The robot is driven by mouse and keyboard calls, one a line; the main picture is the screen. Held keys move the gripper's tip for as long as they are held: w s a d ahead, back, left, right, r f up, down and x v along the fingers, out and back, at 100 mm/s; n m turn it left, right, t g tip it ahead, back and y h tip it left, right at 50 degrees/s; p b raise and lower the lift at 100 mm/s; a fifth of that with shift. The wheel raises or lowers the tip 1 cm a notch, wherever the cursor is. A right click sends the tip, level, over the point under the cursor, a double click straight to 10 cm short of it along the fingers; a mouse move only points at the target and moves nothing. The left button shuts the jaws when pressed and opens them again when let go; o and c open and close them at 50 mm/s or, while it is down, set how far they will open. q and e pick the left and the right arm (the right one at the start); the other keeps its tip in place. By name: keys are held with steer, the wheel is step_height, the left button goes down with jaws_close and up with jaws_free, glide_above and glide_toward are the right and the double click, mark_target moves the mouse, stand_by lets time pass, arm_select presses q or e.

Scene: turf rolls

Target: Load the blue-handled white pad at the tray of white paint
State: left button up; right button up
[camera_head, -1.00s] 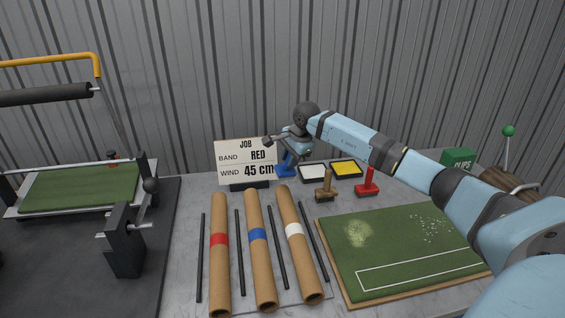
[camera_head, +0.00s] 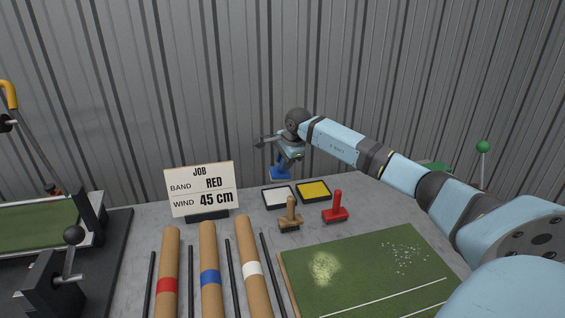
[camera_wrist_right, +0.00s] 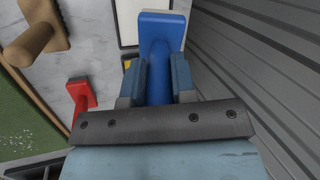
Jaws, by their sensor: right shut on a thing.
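The pad's white face is mostly hidden. The tray of white paint (camera_head: 279,198) has a dark rim and lies on the table; part of it shows past the pad in the right wrist view (camera_wrist_right: 128,22). My left gripper is out of view.
A yellow paint tray (camera_head: 313,191) adjoins the white one. A wooden-handled tool (camera_head: 290,216) and a red-handled one (camera_head: 336,209) stand in front. The job sign (camera_head: 201,190) is at left, with banded tubes (camera_head: 209,265) before it. A turf mat (camera_head: 365,272) lies front right.

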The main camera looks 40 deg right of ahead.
mark_target(284, 175)
steer(key=shift+a+f+b, duration=0.1)
steer(key=shift+f+b, duration=0.4)
steer(key=shift+f, duration=0.3)
step_height(284, 175, down, 3)
steer(key=shift+r+b, duration=0.1)
steer(key=shift+b, duration=0.65)
steer(key=shift+f+b, duration=0.3)
steer(key=shift+f, duration=0.45)
steer(key=shift+f+b, duration=0.35)
steer(key=shift+f, duration=0.1)
steer(key=shift+f, duration=0.1)
